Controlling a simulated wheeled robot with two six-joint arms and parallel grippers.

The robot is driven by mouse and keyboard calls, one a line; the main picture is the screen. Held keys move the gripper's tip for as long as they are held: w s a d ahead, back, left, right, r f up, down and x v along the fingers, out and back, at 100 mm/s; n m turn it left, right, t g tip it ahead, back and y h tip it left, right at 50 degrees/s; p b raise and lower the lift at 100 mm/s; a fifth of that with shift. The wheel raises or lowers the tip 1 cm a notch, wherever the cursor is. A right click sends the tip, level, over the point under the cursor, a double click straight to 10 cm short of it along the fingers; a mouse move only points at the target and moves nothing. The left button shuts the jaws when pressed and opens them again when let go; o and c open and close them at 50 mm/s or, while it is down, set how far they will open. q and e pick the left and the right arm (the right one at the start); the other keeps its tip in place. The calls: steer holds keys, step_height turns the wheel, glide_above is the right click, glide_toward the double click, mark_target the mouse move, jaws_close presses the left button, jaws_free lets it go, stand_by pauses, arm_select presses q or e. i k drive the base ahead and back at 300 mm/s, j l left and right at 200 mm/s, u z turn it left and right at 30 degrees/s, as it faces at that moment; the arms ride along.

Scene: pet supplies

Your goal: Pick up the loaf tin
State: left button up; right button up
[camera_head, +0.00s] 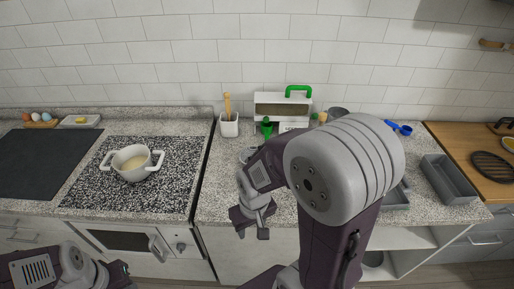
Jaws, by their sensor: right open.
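A grey rectangular loaf tin (449,180) stands upright at the right end of the granite counter, its open top showing. A second grey tin or tray (397,196) lies to its left, mostly hidden behind my right arm. My right gripper (250,231) is open and empty, pointing down by the counter's front edge, well to the left of the loaf tin. My left arm shows at the bottom left, but its gripper fingers are not visible.
A white pot (131,162) stands on the speckled hob. A utensil holder (229,125) and a white box with a green handle (283,105) stand at the back. A blue item (399,128) lies behind the tins. A wooden board (466,140) is at right.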

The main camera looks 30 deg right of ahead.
mark_target(449, 184)
steer(key=z, duration=2.8)
